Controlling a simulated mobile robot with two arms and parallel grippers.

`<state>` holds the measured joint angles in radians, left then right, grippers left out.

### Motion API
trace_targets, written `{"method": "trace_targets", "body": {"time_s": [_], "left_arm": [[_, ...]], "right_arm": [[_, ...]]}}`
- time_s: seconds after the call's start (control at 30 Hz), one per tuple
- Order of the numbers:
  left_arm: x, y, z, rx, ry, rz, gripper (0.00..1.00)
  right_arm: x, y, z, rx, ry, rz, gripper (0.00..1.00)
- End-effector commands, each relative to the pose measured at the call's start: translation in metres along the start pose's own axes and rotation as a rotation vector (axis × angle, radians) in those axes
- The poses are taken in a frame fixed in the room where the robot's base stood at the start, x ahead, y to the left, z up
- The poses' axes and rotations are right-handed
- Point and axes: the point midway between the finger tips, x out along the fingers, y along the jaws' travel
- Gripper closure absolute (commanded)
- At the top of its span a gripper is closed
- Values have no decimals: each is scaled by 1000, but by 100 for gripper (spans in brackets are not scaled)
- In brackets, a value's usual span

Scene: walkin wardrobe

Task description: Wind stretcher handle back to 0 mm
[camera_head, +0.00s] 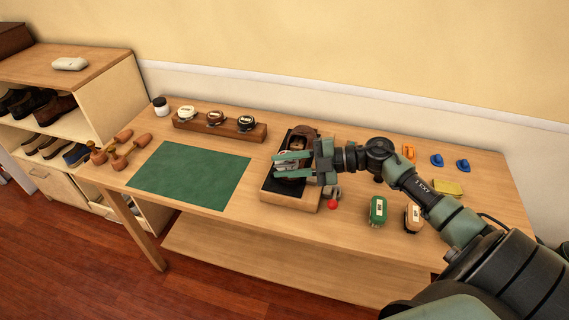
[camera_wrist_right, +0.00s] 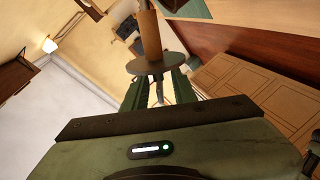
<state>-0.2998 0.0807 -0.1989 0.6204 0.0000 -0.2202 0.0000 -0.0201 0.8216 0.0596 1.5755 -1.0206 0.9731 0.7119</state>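My right gripper (camera_head: 281,165) reaches in from the right, low over a wooden tray (camera_head: 291,200) that holds a brown shoe (camera_head: 303,131). Its green fingers are apart, and part of the tray's contents is hidden behind them. In the right wrist view, a wooden cylinder with a round disc and a thin metal rod (camera_wrist_right: 157,84) stands just beyond and between the fingers (camera_wrist_right: 158,85). It looks like the stretcher. I cannot tell whether a finger touches it, and no mm scale is readable. My left gripper is out of view.
A red ball (camera_head: 332,204) on a grey fitting sits right of the tray. Brushes (camera_head: 377,210) stand further right. A green mat (camera_head: 190,174) lies left, with shoe trees (camera_head: 121,150) beyond it. A rack of polish tins (camera_head: 219,128) stands behind. The front right tabletop is partly clear.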

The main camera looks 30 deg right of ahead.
Motion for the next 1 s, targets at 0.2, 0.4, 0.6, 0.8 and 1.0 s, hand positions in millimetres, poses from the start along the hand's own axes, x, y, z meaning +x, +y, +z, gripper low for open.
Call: {"method": "trace_targets", "body": {"time_s": [0.2,0.4,0.6,0.8,1.0], "left_arm": [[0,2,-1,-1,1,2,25],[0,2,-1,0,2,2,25],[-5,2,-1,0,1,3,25],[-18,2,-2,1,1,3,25],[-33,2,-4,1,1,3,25]], "right_arm": [[0,0,0,0,0,0,100],[0,0,0,0,0,-2,100],[-1,1,0,0,-1,-36,100],[-2,4,0,0,-4,-138,100],[-2,6,-1,2,-5,-302,100]]}}
